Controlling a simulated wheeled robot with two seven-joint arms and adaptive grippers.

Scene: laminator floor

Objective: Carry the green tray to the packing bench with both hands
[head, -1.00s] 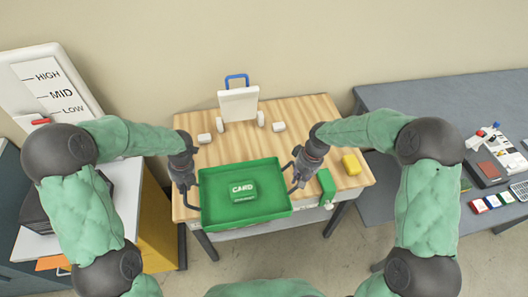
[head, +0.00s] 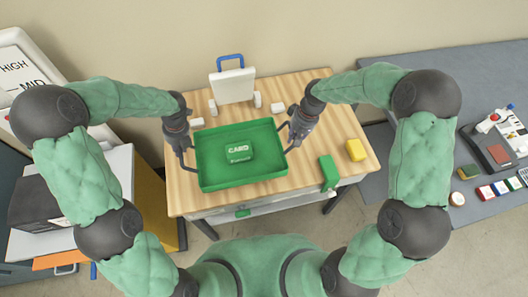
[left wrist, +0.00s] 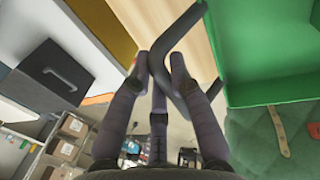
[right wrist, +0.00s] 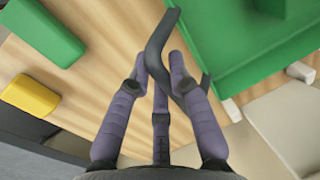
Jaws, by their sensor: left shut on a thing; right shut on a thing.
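The green tray (head: 212,178) is over the wooden table, level as far as I can see, with a green box marked CARD (head: 238,151) inside. My left gripper (head: 183,150) is shut on the tray's dark left handle, which shows between the fingers in the left wrist view (left wrist: 165,70). My right gripper (head: 290,138) is shut on the dark right handle, also seen in the right wrist view (right wrist: 160,60). I cannot tell whether the tray's underside touches the table. Which surface is the packing bench is not marked.
On the wooden table (head: 310,150) stand a white panel with a blue handle (head: 233,86), small white blocks, a green block (head: 328,171) and a yellow block (head: 356,150). A grey bench (head: 420,150) with several items is at right. A white cabinet top is at left.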

